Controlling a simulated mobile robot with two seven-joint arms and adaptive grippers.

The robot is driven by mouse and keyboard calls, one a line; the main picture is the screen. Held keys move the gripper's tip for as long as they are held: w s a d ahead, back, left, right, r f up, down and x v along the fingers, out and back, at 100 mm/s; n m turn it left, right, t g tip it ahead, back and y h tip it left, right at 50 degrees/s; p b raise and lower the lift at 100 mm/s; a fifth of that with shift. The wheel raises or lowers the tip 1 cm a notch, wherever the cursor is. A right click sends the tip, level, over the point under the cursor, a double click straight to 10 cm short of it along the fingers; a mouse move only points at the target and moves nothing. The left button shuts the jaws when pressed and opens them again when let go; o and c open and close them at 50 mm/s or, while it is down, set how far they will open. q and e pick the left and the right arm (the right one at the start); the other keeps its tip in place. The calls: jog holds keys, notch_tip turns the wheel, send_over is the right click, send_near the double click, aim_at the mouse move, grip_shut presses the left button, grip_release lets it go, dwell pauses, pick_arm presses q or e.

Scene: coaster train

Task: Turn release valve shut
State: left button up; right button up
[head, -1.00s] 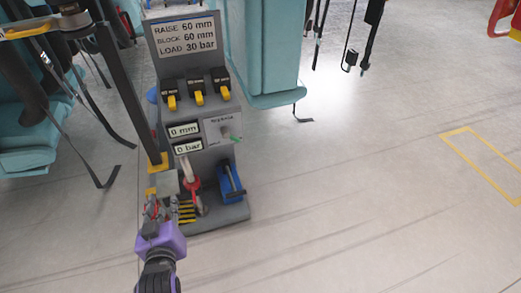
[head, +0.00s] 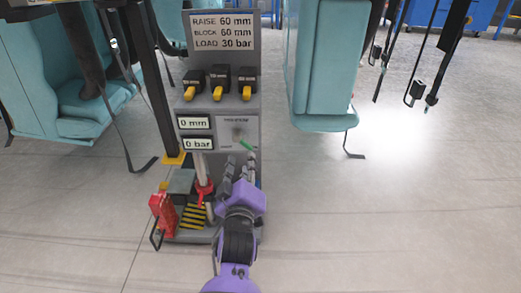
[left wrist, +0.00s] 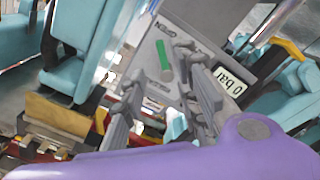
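The release valve shows as a short green handle (head: 247,145) on a light plate on the front of the grey console (head: 221,60). The handle slants down to the right; the small label above it is too blurred to read. My left gripper (head: 240,165) is open and empty just below and in front of the handle, fingers pointing up at it. In the left wrist view the green handle (left wrist: 164,60) lies beyond the fingertips, seemingly apart from them. My right gripper is not in view.
Yellow-tipped black levers (head: 218,84) sit above the valve. Displays (head: 195,123) reading 0 mm and 0 bar are to its left. A red device (head: 164,215) stands at the console's lower left. Teal seats (head: 325,70) flank the console; the floor at right is clear.

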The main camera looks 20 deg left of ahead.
aim_at(245, 146)
pick_arm(q)
jog(key=b+x, duration=0.3)
jog(key=x, duration=0.4)
jog(key=shift+w+a+f, duration=0.15)
jog(key=shift+w+a, duration=0.15)
jog(key=shift+c, duration=0.5)
